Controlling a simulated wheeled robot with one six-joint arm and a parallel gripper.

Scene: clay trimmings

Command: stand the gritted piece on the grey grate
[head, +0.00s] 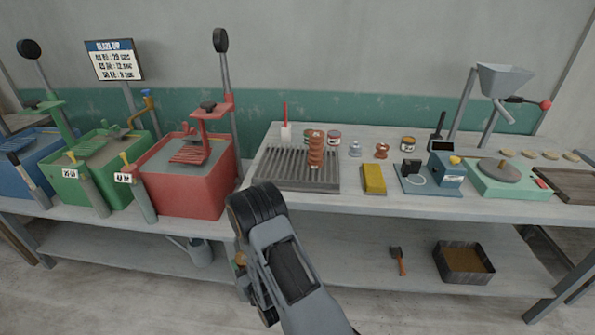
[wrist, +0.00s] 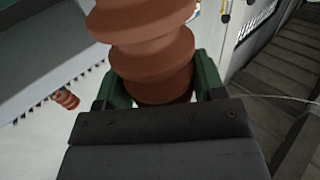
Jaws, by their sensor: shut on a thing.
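My gripper (wrist: 162,82) is shut on a ribbed terracotta-coloured clay piece (wrist: 145,40); its green jaws sit on both sides of it. The piece's upper end runs out of the wrist view, and I cannot tell whether it bears grit. In the head view my arm hides the jaws and most or all of the held piece. The grey slatted grate (head: 268,170) lies on the bench, beyond and right of my wrist. Another ribbed brown piece (head: 316,152) stands upright on its right part.
A red tub (head: 185,195) and a green tub stand left of the grate. A yellow block (head: 374,180), small tins and a short brown piece (head: 381,151) stand to its right. A dark tray (head: 463,264) and a brush (head: 398,260) lie on the lower shelf. The grate's left part is clear.

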